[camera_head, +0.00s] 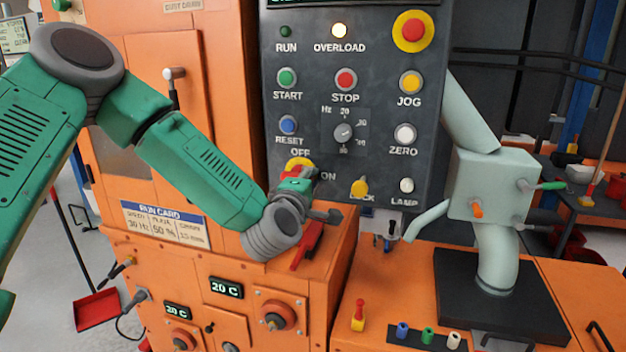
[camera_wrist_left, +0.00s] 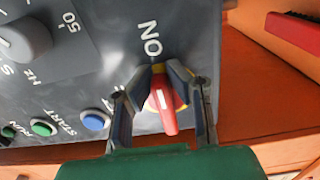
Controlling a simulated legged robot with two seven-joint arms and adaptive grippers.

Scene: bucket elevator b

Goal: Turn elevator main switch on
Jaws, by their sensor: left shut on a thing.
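The main switch is a red handle on a yellow disc (camera_head: 299,163), low on the dark control panel (camera_head: 375,125). OFF is printed above it and ON to its right. My left gripper (camera_head: 312,180) is at the switch and partly covers it. In the left wrist view, the fingers (camera_wrist_left: 164,90) are shut around the red handle (camera_wrist_left: 166,108), one on each side. There the handle lies roughly in line with the ON lettering, and the OFF lettering is not visible. My right gripper is out of view.
The blue RESET button (camera_head: 288,125) and the Hz knob (camera_head: 344,132) sit close above the switch. The yellow LOCK knob (camera_head: 360,188) is to its right. A red brush (camera_head: 308,243) lies on the orange ledge below. A grey-green machine (camera_head: 488,185) stands at the right.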

